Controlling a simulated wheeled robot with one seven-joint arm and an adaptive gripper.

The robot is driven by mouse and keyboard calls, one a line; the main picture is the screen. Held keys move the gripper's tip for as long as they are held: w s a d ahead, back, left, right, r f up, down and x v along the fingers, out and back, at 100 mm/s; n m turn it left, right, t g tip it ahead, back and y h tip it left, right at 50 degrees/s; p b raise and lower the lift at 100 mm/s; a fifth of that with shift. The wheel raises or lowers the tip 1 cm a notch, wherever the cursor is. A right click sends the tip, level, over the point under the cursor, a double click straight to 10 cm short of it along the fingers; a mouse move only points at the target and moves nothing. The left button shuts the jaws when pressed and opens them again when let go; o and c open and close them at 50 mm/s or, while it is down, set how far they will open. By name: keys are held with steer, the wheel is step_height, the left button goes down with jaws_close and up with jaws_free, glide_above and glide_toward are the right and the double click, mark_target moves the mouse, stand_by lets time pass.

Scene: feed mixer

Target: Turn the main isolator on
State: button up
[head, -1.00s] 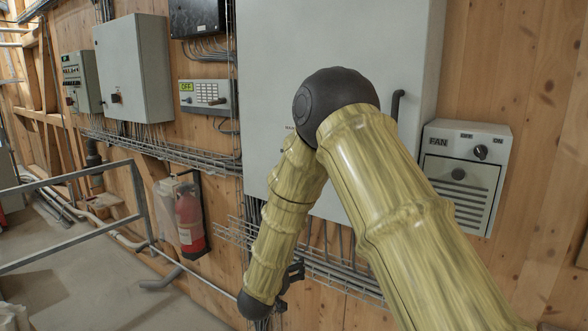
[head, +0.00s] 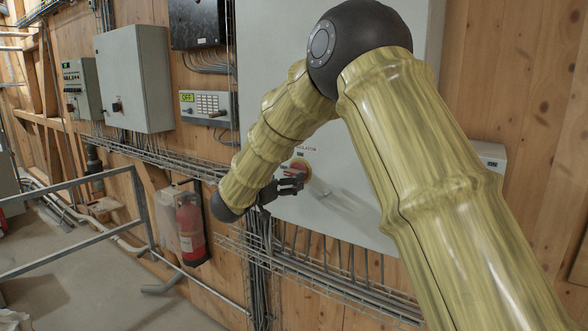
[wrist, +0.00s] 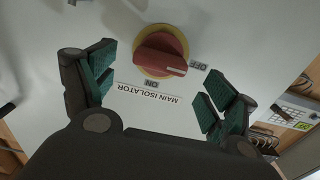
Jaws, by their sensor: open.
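The main isolator is a red rotary knob (wrist: 161,52) on a round yellow plate (wrist: 150,74), set in a large pale grey cabinet (head: 355,185). In the wrist view its white mark points toward the OFF label (wrist: 200,66). The ON label (wrist: 151,84) sits at another side of the plate, by the MAIN ISOLATOR text. The knob (head: 301,168) also shows in the head view, partly behind my gripper. My gripper (wrist: 163,62) is open and empty, one finger on each side of the knob and apart from it. In the head view my gripper (head: 292,183) is close to the cabinet front.
A wire cable tray (head: 330,282) and cables run below the cabinet. A keypad panel (head: 207,104) and a smaller grey cabinet (head: 135,78) are further left. My arm hides most of the fan box.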

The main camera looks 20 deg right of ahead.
mark_target(294, 171)
steer(key=shift+p+x, duration=1.1)
steer(key=shift+x, duration=1.55)
steer(key=c, duration=1)
